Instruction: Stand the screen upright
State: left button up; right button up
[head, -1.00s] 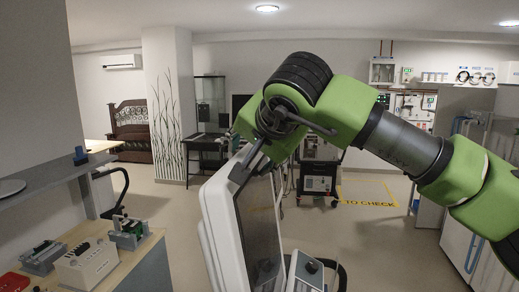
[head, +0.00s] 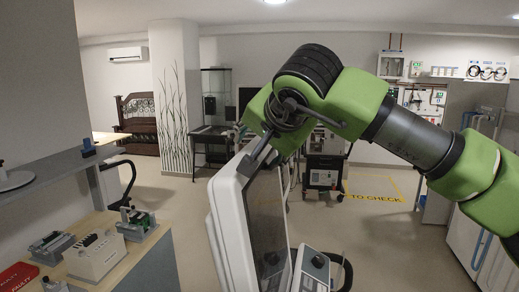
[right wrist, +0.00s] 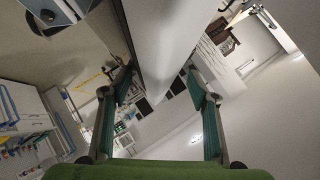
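The screen (head: 229,226) is a thick white panel with a dark face turned to the right. It leans a little and its lower end runs out of the head view. My right gripper (head: 262,154) is at its top edge, one finger over the dark-face side. In the right wrist view, the two fingers (right wrist: 158,85) stand on either side of the white screen edge (right wrist: 160,45). My left gripper is not in view.
A grey unit with a knob (head: 312,270) sits right of the screen's base. A cart (head: 323,172) stands behind; floor (head: 385,225) at right is clear.

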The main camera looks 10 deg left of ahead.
jog(key=shift+s+r, duration=0.35)
jog(key=shift+r, duration=0.05)
jog(key=v, duration=1.1)
jog(key=shift+d, duration=0.2)
jog(key=shift+f, duration=0.15)
